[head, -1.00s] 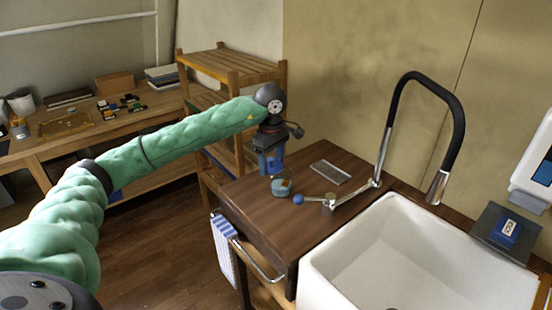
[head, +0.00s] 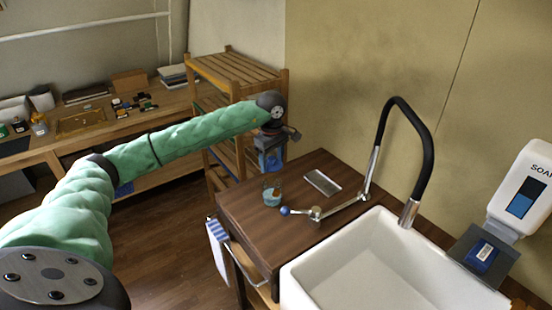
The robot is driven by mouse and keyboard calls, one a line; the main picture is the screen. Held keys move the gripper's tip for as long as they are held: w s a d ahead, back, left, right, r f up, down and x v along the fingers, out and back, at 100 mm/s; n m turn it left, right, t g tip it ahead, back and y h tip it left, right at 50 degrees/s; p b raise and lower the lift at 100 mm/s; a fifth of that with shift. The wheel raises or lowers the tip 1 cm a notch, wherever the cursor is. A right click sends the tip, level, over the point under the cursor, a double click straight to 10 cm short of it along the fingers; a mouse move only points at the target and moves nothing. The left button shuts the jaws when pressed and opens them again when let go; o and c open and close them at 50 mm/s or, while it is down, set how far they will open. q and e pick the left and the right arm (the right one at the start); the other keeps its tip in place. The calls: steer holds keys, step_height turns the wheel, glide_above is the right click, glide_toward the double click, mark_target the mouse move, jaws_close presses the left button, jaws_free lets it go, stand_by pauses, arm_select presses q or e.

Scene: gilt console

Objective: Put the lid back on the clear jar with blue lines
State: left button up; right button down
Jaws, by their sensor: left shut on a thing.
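A small clear jar (head: 271,193) with blue-teal colour in its lower part stands upright near the left edge of the wooden counter in the head view. It looks open at the top; its lines are too small to make out. My left gripper (head: 270,165) points down above and behind the jar in the picture, apart from it. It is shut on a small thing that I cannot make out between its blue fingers. No lid shows clearly anywhere. My right gripper is not in view.
The wooden counter (head: 290,238) also bears a jointed metal arm with a blue ball (head: 285,211) close to the jar and a grey metal plate (head: 323,183). A tall black tap (head: 430,145) and white sink (head: 385,275) are at the right. A slatted shelf (head: 238,75) stands behind.

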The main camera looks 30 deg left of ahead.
arm_select(q)
steer(key=shift+f, duration=2)
steer(key=shift+f+b, duration=0.25)
steer(key=shift+b, duration=0.05)
steer(key=shift+f+b, duration=0.5)
steer(key=shift+f, duration=0.05)
steer(key=shift+f+b, duration=0.35)
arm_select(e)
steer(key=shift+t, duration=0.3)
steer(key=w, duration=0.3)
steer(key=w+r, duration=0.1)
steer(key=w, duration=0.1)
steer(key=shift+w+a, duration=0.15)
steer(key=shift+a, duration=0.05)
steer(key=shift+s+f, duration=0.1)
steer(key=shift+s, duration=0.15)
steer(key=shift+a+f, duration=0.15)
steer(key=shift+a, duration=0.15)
arm_select(q)
steer(key=shift+b, duration=0.45)
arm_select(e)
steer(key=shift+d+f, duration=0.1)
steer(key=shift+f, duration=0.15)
